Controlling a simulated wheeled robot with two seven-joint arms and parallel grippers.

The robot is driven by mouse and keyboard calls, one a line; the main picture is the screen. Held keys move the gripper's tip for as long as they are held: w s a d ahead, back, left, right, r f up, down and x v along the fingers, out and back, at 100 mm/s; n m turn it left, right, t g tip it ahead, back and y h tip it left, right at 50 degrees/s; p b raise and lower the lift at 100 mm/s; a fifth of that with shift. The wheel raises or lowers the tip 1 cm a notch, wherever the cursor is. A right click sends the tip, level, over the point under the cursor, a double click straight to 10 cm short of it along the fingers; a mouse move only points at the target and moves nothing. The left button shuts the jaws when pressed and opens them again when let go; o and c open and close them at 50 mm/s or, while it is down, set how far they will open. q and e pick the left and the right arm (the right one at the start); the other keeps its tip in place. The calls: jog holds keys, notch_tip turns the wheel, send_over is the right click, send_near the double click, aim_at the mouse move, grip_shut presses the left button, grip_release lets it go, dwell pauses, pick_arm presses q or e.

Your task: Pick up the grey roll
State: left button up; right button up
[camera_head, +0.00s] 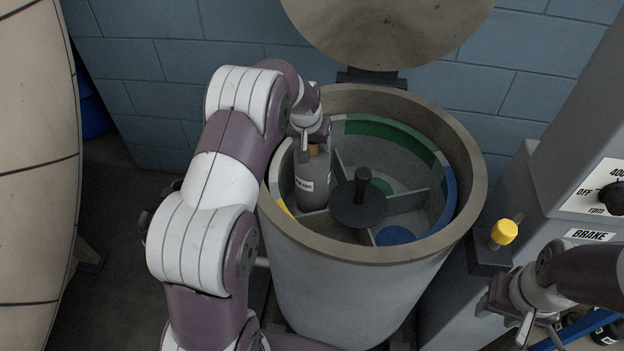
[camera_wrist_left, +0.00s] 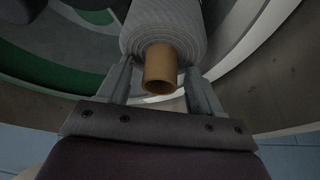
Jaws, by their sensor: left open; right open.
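The grey roll (camera_head: 313,185) stands upright in the left compartment of the round drum, with a label on its side and a brown core at its top. In the left wrist view the roll (camera_wrist_left: 160,25) shows its ribbed grey wrap and the open end of the core (camera_wrist_left: 160,70). My left gripper (camera_head: 313,140) is at the roll's top, open, with one finger on each side of the core; I cannot tell whether they touch. My right gripper (camera_head: 528,325) is open and empty at the lower right, outside the drum.
The drum (camera_head: 360,285) has a thick rim, divider walls and a black centre hub (camera_head: 360,200). Its round lid (camera_head: 388,25) is raised behind. A control box with a yellow knob (camera_head: 504,232) stands right. A large pale rounded body (camera_head: 35,160) is at left.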

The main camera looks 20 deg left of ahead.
pick_arm(q)
jog(key=shift+s+r, duration=0.1)
jog(key=c, duration=0.3)
grip_shut()
